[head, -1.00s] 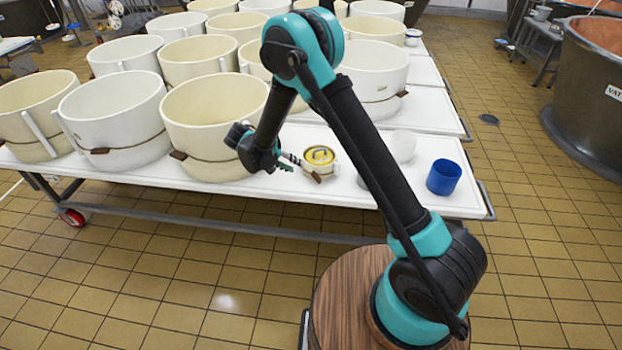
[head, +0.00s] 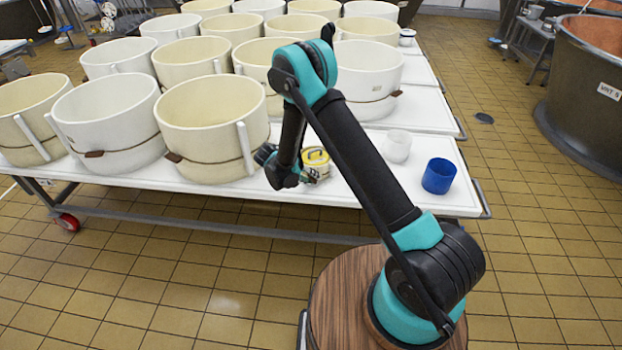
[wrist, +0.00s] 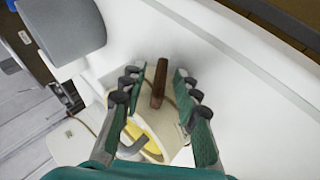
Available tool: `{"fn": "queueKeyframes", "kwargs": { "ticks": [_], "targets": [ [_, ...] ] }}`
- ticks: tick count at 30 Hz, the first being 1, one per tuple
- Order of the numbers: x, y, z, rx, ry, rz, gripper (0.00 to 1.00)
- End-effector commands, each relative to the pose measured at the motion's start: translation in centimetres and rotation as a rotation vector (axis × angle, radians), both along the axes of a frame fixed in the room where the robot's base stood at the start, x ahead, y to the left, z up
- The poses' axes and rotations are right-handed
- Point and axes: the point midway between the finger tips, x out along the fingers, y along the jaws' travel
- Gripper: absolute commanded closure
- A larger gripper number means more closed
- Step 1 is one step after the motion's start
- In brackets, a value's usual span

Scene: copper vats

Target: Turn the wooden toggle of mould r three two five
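A small cream mould (head: 318,167) with a yellow inside stands near the front edge of the white table, partly hidden by my gripper. It also shows in the wrist view, where its yellow part (wrist: 151,143) and a grey bent handle lie between my fingers. The brown wooden toggle (wrist: 158,84) sticks out from its rim side, between the two fingertips. My gripper (wrist: 159,76) is open, with one green finger on each side of the toggle and a visible gap to each. In the head view my gripper (head: 292,177) is at the small mould. No mould number is legible.
Large cream moulds (head: 213,130) with cords and brown toggles fill the left of the table (head: 440,205). A white cup (head: 397,147) and a blue cup (head: 438,176) stand to the right. A grey round object (wrist: 62,28) is near the left finger.

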Motion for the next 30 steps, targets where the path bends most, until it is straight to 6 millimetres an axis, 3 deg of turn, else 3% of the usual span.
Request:
{"fn": "queueKeyframes", "kwargs": {
  "ticks": [5, 13, 30],
  "targets": [
    [0.0, 0.0, 0.01, 0.0, 0.0, 0.0, 0.69],
    [-0.01, 0.0, 0.03, 0.0, 0.0, 0.0, 1.0],
    [-0.01, 0.02, 0.03, -0.009, 0.0, 0.0, 1.0]
  ]
}}
